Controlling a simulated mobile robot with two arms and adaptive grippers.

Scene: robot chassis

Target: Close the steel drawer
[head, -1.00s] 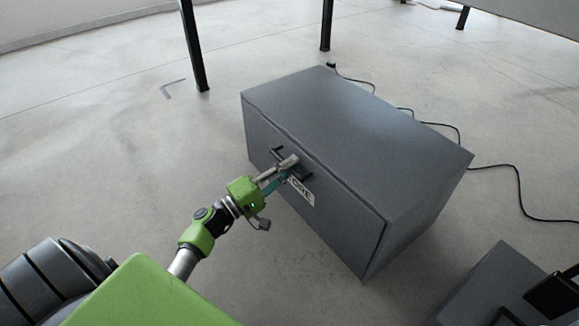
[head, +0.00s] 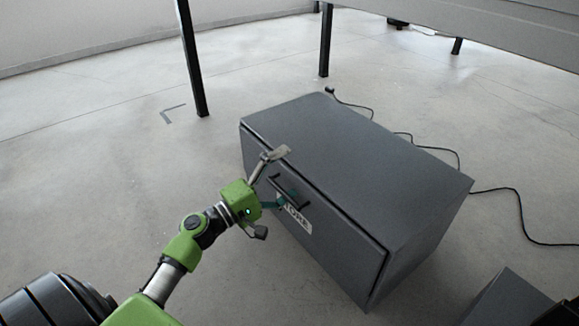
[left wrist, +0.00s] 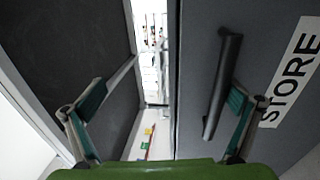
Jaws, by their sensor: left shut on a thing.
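The steel drawer is in a dark grey cabinet (head: 360,160) on the floor. The drawer front (head: 335,240) sits close to the body behind a thin dark seam; I cannot tell whether it is flush. It has a black bar handle (head: 290,192) and a white STORE label (head: 296,219). My left gripper (head: 275,178) is at the front, one finger near the top edge and one by the handle. In the left wrist view the handle (left wrist: 220,85) lies between the widely spaced fingers, against the right one. My right gripper is out of view.
A grey box (head: 508,299) stands at the lower right. Black cables (head: 515,206) run on the floor behind the cabinet. A dark table leg (head: 191,60) stands at the back left. The floor left of the cabinet is clear.

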